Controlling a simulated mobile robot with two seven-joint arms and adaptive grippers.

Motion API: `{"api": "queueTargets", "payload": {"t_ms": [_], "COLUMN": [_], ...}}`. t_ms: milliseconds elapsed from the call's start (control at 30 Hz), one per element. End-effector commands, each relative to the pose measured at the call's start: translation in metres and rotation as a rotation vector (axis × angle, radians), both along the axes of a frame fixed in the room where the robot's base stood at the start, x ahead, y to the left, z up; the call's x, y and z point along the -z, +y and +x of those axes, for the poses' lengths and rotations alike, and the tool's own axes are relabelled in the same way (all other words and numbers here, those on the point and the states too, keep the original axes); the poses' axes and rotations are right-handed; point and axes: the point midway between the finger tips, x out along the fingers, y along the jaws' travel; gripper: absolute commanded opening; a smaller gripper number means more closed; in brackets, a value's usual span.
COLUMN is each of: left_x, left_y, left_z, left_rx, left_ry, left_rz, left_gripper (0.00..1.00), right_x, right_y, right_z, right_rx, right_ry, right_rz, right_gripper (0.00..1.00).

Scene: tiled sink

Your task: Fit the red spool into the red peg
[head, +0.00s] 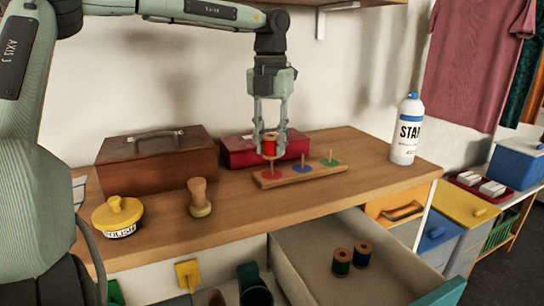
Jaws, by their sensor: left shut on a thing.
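The red spool (270,147) is held upright between the fingertips of my left gripper (270,142), which points down from above. The wooden peg board (310,174) lies on the counter and has a red, a blue and a green base, each with a short peg. The red peg (271,172) is at the board's left end, below the spool. The spool appears lined up over this peg; I cannot tell whether the peg's tip is inside its hole. The blue peg (303,163) and green peg (330,158) are bare. My right gripper is not in view.
A red box (240,153) stands close behind the board. A brown case (150,160), a wooden stamp (198,195) and a yellow polish tin (118,214) are left.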

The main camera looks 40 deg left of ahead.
Motion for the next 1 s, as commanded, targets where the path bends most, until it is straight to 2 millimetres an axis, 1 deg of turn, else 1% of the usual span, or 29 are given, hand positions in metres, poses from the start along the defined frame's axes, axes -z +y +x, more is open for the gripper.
{"api": "queueTargets", "payload": {"t_ms": [167,300,400,667,1000], "left_x": [0.010,0.031,0.041,0.042,0.045], "left_y": [-0.001,-0.001,-0.001,-0.001,-0.001], "left_z": [0.003,0.002,0.002,0.003,0.003], "left_rx": [0.000,0.000,0.001,0.000,0.000], "left_ry": [0.002,0.003,0.001,-0.001,-0.001], "left_rz": [-0.001,-0.001,-0.001,0.000,0.000], "left_gripper": [0.08,0.08,0.08,0.08,0.08], "right_x": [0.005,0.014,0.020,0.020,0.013], "right_y": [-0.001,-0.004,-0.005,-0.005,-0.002], "right_z": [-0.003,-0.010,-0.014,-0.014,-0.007], "right_rx": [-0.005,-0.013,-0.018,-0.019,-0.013], "right_ry": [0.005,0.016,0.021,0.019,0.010], "right_rz": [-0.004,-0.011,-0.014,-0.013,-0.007], "right_gripper": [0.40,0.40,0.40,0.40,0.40]}}
